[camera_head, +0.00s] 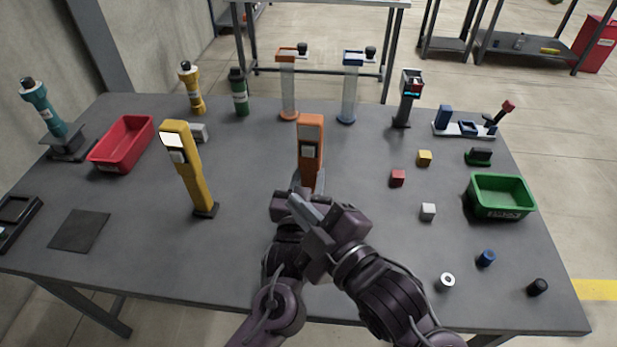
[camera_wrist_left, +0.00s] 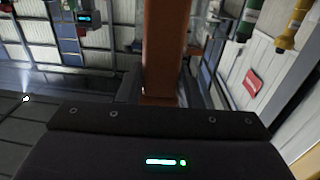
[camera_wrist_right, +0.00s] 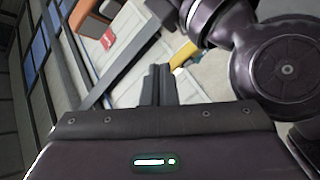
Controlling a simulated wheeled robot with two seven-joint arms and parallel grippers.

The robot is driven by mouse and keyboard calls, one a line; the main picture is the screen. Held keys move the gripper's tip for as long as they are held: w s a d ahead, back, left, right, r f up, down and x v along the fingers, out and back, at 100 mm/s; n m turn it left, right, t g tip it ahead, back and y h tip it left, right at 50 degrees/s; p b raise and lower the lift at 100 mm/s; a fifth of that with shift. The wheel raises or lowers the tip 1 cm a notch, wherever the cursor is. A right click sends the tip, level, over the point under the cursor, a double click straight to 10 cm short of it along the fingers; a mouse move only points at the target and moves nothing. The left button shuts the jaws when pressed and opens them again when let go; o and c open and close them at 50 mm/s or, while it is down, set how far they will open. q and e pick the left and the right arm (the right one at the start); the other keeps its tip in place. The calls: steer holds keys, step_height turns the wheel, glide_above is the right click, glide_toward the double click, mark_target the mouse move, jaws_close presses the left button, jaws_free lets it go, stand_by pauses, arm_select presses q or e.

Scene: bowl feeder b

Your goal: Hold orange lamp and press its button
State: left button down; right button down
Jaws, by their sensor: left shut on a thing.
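The orange lamp (camera_head: 311,135) stands upright near the middle of the table, with a pale panel and a dark patch on its front. My left gripper (camera_head: 297,187) is shut on its lower post, mostly hidden behind my right gripper. The orange post (camera_wrist_left: 165,50) rises between the fingers in the left wrist view. My right gripper (camera_head: 297,203) is just in front of and below the lamp's front in the head view, apparently apart from it. Its fingers (camera_wrist_right: 157,72) are together and empty. An orange part (camera_wrist_right: 84,14) shows at the top of the right wrist view. The button is not clearly seen.
A yellow lamp (camera_head: 183,170) stands to the left. A red bin (camera_head: 122,163) is at the left and a green bin (camera_head: 503,211) at the right. Small cubes (camera_head: 428,212) lie right of the lamp. Tall dispensers (camera_head: 288,90) stand at the back.

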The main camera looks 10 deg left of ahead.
mark_target(312, 163)
arm_select(q)
steer(key=shift+f, duration=0.1)
arm_select(e)
steer(key=shift+w+d, duration=0.15)
steer(key=shift+w, duration=2.05)
steer(key=shift+w+d, duration=0.15)
steer(key=shift+w, duration=2)
steer(key=shift+w, duration=0.5)
steer(key=shift+w, duration=0.3)
steer(key=shift+s, duration=0.75)
steer(key=s, duration=0.6)
steer(key=shift+a, duration=0.2)
